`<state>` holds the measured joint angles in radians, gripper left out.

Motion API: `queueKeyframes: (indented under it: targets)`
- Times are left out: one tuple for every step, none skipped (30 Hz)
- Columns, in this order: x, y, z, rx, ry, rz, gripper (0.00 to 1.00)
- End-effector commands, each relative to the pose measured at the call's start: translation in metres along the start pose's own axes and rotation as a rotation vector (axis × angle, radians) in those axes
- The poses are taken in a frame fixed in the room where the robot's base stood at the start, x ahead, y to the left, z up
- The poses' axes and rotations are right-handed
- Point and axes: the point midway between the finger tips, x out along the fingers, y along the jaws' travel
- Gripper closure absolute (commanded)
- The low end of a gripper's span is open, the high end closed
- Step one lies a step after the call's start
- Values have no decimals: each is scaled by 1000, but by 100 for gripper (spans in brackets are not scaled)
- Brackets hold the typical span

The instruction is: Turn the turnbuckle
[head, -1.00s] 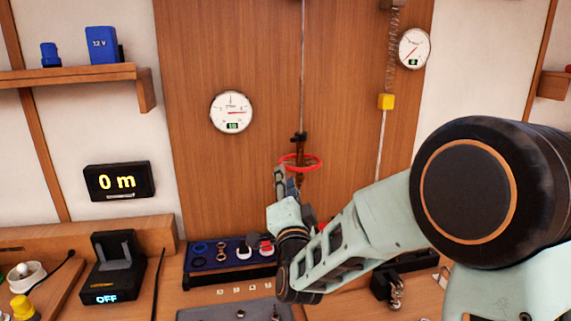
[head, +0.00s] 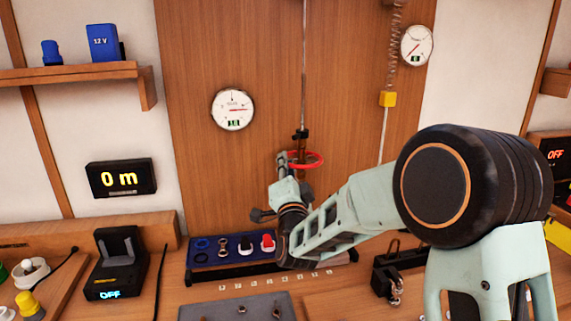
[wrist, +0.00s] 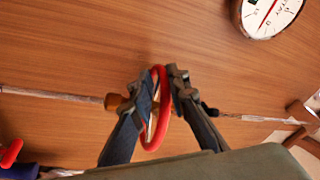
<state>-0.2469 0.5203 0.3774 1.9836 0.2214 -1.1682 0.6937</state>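The turnbuckle (head: 301,135) hangs on the thin upright line in front of the wooden panel. Its red ring handle (head: 317,161) sticks out to the right of my gripper (head: 284,158), which hides the ring's left part. In the wrist view the turnbuckle's orange-brown end (wrist: 113,102) shows at left, and the red ring (wrist: 154,138) is seen nearly edge-on. My gripper (wrist: 163,80) has its fingertips drawn close together there, one on each side of the ring's rim, and looks shut on it.
A round gauge (head: 233,109) is left of the line; another gauge (head: 416,45) is at upper right beside a spring with a yellow block (head: 388,99). A blue tray (head: 215,260) of parts and a black clamp (head: 392,270) stand on the bench below. A display (head: 120,179) reads 0 m.

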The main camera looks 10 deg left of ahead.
Motion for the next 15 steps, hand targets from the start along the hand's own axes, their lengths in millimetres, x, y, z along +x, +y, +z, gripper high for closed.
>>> queueKeyframes:
  targets:
    - [1,-4,-1,0,2,-8,100]
    - [1,-4,-1,0,2,-8,100]
    - [1,-5,-1,0,2,-9,100]
    - [1,-5,-1,0,2,-9,100]
    - [1,-5,-1,-1,3,-10,100]
    - [1,-6,0,-1,4,-10,100]
    - [1,-6,0,-1,5,-9,100]
    - [1,-6,0,-2,8,-8,100]
    - [1,-6,0,-3,12,-7,100]
    - [1,-6,1,-4,16,-5,100]
    - [2,-6,1,-5,21,-3,100]
    - [2,-6,2,-6,30,2,100]
    - [2,-6,2,-9,38,6,100]
    - [3,-6,3,-10,48,12,100]
    - [4,-6,3,-14,62,20,100]
